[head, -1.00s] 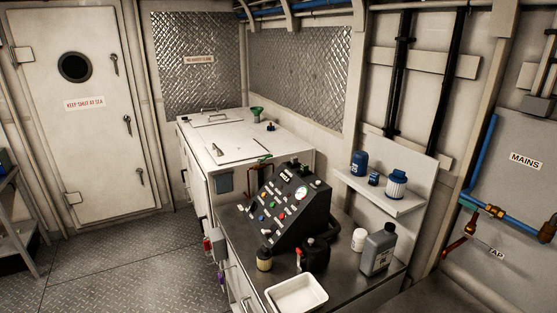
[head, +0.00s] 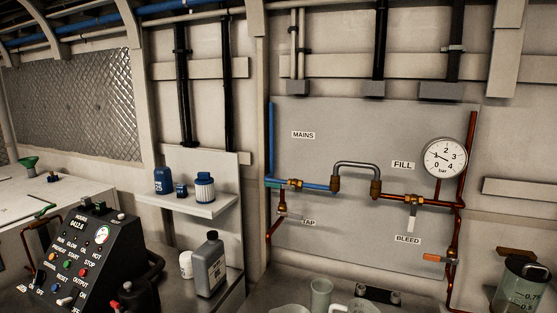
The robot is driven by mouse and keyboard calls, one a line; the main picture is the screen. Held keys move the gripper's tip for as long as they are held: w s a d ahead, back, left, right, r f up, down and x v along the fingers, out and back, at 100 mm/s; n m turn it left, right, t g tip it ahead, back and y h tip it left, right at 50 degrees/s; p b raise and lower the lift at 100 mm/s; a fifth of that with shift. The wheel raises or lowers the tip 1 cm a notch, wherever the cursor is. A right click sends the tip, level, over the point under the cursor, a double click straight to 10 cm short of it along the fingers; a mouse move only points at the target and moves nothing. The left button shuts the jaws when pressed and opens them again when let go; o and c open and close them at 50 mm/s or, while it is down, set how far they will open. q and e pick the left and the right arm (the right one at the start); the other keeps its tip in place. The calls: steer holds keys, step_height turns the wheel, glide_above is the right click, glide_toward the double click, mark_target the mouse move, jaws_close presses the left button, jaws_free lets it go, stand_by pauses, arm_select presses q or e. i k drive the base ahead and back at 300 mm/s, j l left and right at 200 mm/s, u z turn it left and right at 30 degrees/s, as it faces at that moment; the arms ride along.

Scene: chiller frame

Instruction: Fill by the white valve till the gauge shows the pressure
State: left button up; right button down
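The round white gauge (head: 445,157) is on the grey wall panel (head: 335,235) at the right, with numbers 0 to 4 and the word bar. Its needle seems to point left, near the 1, but is too small to read exactly. Below and left of it, a white lever (head: 412,222) hangs down from a brass valve on the copper pipe, between the FILL label (head: 402,165) and the BLEED label (head: 408,239). An orange-handled valve (head: 434,258) sits lower right, by the BLEED label. Neither of my grippers is in view.
A grey hose loop (head: 357,165) joins the blue mains pipe (head: 271,140) to the copper pipe. A tap valve (head: 283,208) is at lower left. Jugs and a beaker (head: 320,294) stand below the panel. The control console (head: 85,260) and a grey bottle (head: 209,265) are at left.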

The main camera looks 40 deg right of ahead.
mark_target(414, 204)
steer(key=z, duration=2.3)
